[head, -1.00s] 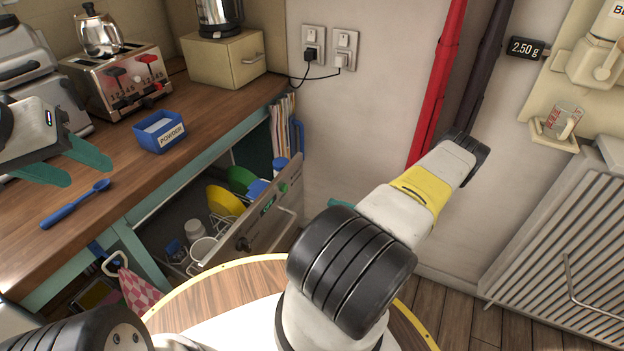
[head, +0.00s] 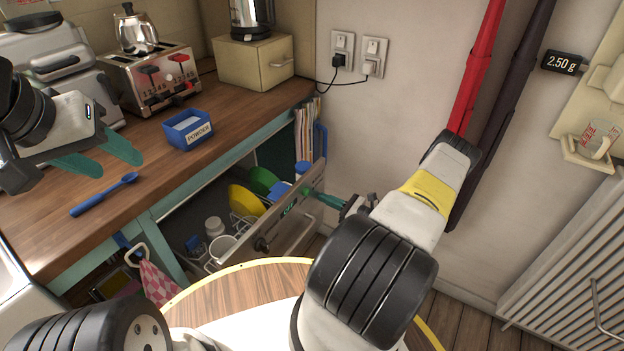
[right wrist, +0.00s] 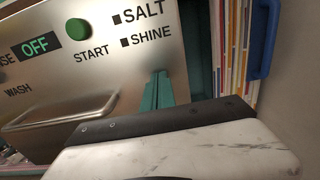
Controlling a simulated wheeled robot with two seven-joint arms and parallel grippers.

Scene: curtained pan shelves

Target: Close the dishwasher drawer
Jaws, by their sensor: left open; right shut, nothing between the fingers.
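The dishwasher drawer (head: 290,222) stands pulled out below the counter, with dishes inside. Its steel front also shows in the right wrist view (right wrist: 75,62), with an OFF display, a green START button (right wrist: 77,29) and a bar handle (right wrist: 60,112). My right gripper (head: 318,196) is shut and empty at the right end of the drawer's front, on its outer side. In the right wrist view its teal fingers (right wrist: 158,90) overlap the front below the SHINE label; I cannot tell whether they touch it. My left gripper (head: 102,158) is open and empty above the counter.
The wooden counter (head: 120,220) holds a blue powder box (head: 188,130), a blue spoon (head: 105,194) and a toaster (head: 150,78). A pink checked cloth (head: 158,282) hangs left of the drawer. Upright papers (head: 306,130) stand right of it. A radiator (head: 570,270) is at the right.

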